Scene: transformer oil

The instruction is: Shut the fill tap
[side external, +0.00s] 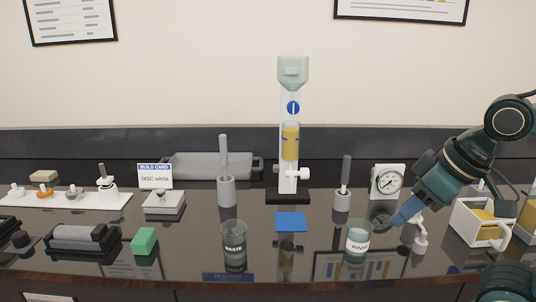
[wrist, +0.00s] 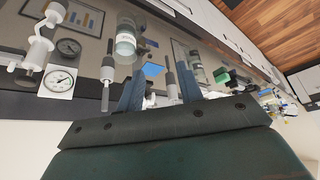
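A clear-and-white column (side external: 290,150) stands at the back centre in the side view. It has a pale funnel (side external: 293,72) on top, a blue disc with a white mark (side external: 293,108) below the funnel, and a yellow-filled cylinder (side external: 290,142). A white tap (side external: 292,174) sticks out near its foot. I cannot tell which of the disc and the white tap is the fill tap, or its setting. My gripper (side external: 398,219) is well right of the column, pointing down-left, apart from it. In the wrist view my gripper's blue fingers (wrist: 160,90) are spread and hold nothing.
The rinse beaker (side external: 358,242) stands close left of my fingers, a white pump bottle (side external: 420,238) close right. The waste beaker (side external: 234,240), blue square (side external: 291,221), grey upright rod (side external: 342,200) and dial gauge (side external: 388,182) stand around. The air above the counter is clear.

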